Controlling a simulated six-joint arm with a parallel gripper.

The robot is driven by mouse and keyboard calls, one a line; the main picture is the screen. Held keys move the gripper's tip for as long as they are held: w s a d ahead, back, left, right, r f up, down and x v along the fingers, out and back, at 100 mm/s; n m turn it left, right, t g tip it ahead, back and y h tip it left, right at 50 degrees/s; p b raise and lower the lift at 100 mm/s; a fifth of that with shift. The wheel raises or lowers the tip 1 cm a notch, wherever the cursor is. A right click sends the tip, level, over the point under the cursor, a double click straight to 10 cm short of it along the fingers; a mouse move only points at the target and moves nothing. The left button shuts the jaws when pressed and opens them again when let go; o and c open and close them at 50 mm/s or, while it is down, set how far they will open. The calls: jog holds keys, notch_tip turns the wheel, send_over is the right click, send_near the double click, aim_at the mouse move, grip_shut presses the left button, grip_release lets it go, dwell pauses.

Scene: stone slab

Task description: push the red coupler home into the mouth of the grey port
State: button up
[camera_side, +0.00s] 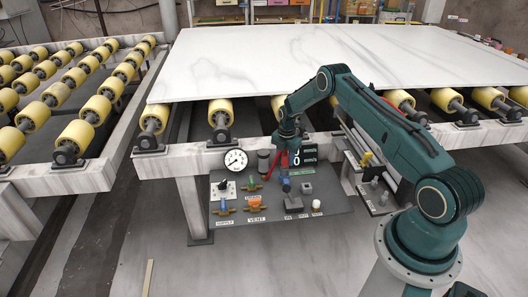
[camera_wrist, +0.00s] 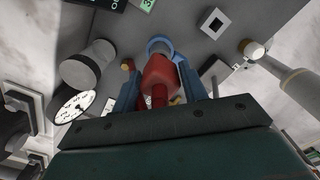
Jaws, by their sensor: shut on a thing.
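My gripper (camera_side: 286,172) hangs over the dark panel in the side view. In the wrist view its two blue fingers (camera_wrist: 160,80) are shut on the red coupler (camera_wrist: 162,72), one finger on each side. The coupler also shows as a small patch of red in the side view (camera_side: 284,160). A grey block with a dark square opening, apparently the grey port (camera_wrist: 215,22), stands on the panel, up and to the right of the coupler in the wrist view. It appears at the right of my gripper in the side view (camera_side: 306,188). The coupler looks apart from it.
A blue ring (camera_wrist: 160,44) lies just beyond the coupler. The panel (camera_side: 335,203) also carries a dial gauge (camera_side: 236,161), an orange valve (camera_side: 254,201) and a white-topped knob (camera_side: 317,206). The stone slab (camera_side: 230,60) lies behind on yellow rollers.

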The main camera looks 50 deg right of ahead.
jog(key=shift+f, duration=0.6)
jog(key=o, duration=1.1)
notch_tip(320, 180, up, 14)
jog(key=shift+f, duration=0.1)
dwell(0.6)
